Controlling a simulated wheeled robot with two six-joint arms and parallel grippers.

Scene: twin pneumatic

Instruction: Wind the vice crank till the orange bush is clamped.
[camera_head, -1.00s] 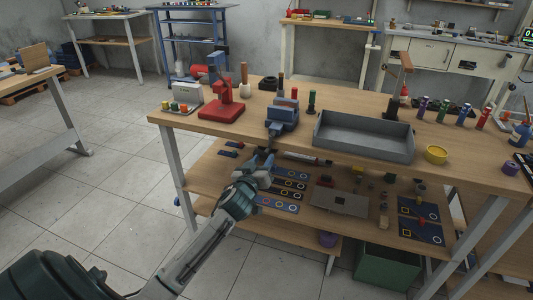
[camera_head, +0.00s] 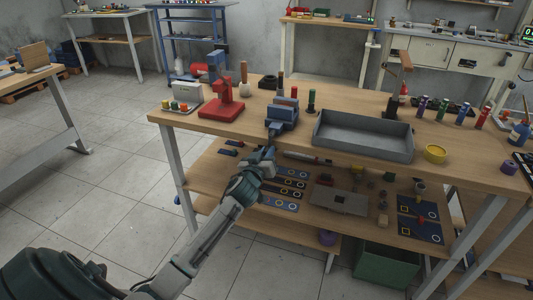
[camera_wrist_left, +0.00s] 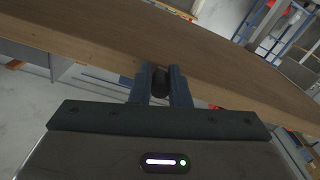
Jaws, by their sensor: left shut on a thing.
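The blue vice (camera_head: 283,117) stands at the front edge of the wooden workbench, with its crank side facing me. My left gripper (camera_head: 270,148) is at the bench's front edge, just below the vice. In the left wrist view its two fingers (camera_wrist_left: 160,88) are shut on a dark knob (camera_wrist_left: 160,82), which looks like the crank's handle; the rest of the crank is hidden. I cannot make out an orange bush between the vice jaws. A small red-orange cylinder (camera_head: 294,92) shows just behind the vice. My right gripper is not in view.
A red press (camera_head: 222,105) and a small tray (camera_head: 182,110) with coloured pieces stand left of the vice. A grey open bin (camera_head: 363,145) stands close to its right. The bench edge (camera_wrist_left: 100,50) runs just beyond my fingers. A lower shelf holds dark mats and parts.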

